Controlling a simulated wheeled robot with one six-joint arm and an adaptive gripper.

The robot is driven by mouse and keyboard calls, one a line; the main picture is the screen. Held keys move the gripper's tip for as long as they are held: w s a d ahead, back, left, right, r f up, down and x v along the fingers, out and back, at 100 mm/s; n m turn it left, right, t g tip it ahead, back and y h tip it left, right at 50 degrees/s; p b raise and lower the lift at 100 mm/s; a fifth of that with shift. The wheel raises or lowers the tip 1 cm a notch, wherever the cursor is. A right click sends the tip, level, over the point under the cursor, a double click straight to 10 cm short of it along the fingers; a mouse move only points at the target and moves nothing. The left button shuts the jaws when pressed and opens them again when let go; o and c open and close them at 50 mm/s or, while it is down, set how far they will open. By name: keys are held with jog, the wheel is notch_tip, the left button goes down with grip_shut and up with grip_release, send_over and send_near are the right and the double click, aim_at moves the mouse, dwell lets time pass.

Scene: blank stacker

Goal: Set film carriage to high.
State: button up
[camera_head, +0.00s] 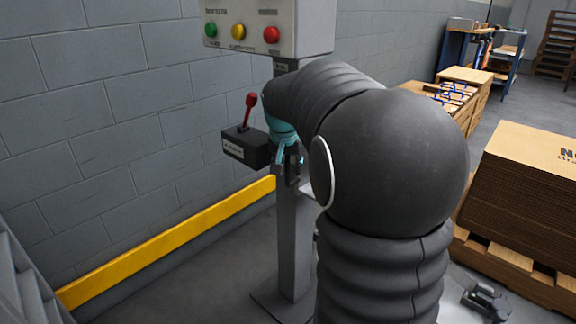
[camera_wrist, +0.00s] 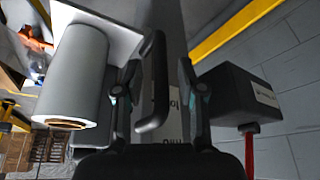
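A grey-white film roll (camera_wrist: 75,75) with a brown core sits against a pale plate (camera_wrist: 115,30) in the wrist view; my arm hides the roll in the head view. A black bar handle (camera_wrist: 153,85) stands beside the roll, in front of a grey post (camera_wrist: 172,25). My gripper (camera_wrist: 160,70) is open, with one finger on each side of the handle. The handle is nearer the left finger, and a gap shows to the right finger. A white label (camera_wrist: 173,100) with partly hidden lettering is on the post behind. In the head view my gripper (camera_head: 287,160) is beside the post.
A black box (camera_head: 246,149) with a red-knobbed lever (camera_head: 250,101) stands close left of my gripper. A panel with green, yellow and red buttons (camera_head: 271,34) is above. A yellow rail (camera_head: 165,243) runs along the block wall. Stacked cardboard (camera_head: 525,200) on a pallet is right.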

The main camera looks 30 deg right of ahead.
aim_at(288, 160)
jog(key=shift+r, duration=0.1)
jog(key=shift+r, duration=0.25)
jog(key=v, duration=0.2)
jog(key=shift+s+a+r, duration=0.1)
jog(key=shift+s+r, duration=0.1)
jog(key=shift+r, duration=0.1)
jog(key=s+a, duration=0.7)
jog(key=s, duration=0.2)
jog(key=shift+s+f, duration=0.15)
jog(key=shift+s, duration=0.2)
